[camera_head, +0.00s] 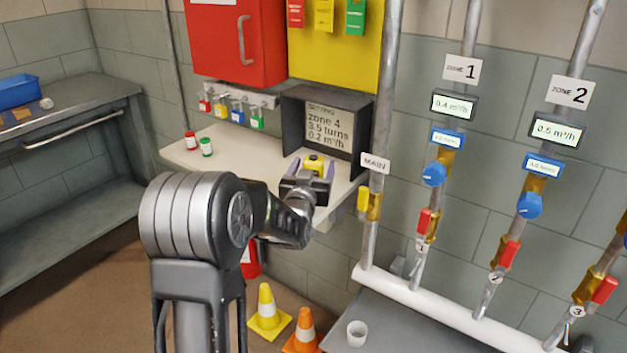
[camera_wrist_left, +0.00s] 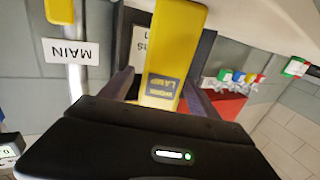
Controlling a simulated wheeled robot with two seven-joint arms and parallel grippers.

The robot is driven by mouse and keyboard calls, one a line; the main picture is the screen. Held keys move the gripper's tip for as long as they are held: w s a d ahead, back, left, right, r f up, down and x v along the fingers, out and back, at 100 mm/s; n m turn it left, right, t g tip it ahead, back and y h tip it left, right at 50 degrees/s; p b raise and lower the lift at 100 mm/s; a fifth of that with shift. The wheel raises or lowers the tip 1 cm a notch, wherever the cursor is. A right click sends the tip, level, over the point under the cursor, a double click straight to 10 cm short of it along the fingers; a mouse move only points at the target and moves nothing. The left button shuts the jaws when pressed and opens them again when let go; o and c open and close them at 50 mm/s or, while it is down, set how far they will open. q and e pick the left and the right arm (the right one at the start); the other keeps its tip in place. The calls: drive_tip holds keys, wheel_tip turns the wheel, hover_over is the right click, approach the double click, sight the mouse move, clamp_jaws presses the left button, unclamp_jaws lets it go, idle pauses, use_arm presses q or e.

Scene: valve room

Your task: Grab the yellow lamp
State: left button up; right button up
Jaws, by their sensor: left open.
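The yellow lamp (camera_head: 314,163) stands on the white shelf in front of the dark display box. In the left wrist view the lamp (camera_wrist_left: 175,45) is a yellow body with a dark label reading upside down. My left gripper (camera_head: 310,174) is open at the lamp, and in the head view it hides the lamp's lower part. In the wrist view one finger shows on each side of the lamp, but I cannot tell whether they touch it. My right gripper is in neither view.
The dark display box (camera_head: 292,125) stands behind the lamp. The MAIN pipe (camera_head: 380,150) rises close to the right. Coloured padlocks (camera_head: 238,110) hang at the back.

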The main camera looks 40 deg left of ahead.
use_arm(q)
clamp_jaws()
idle(0.8)
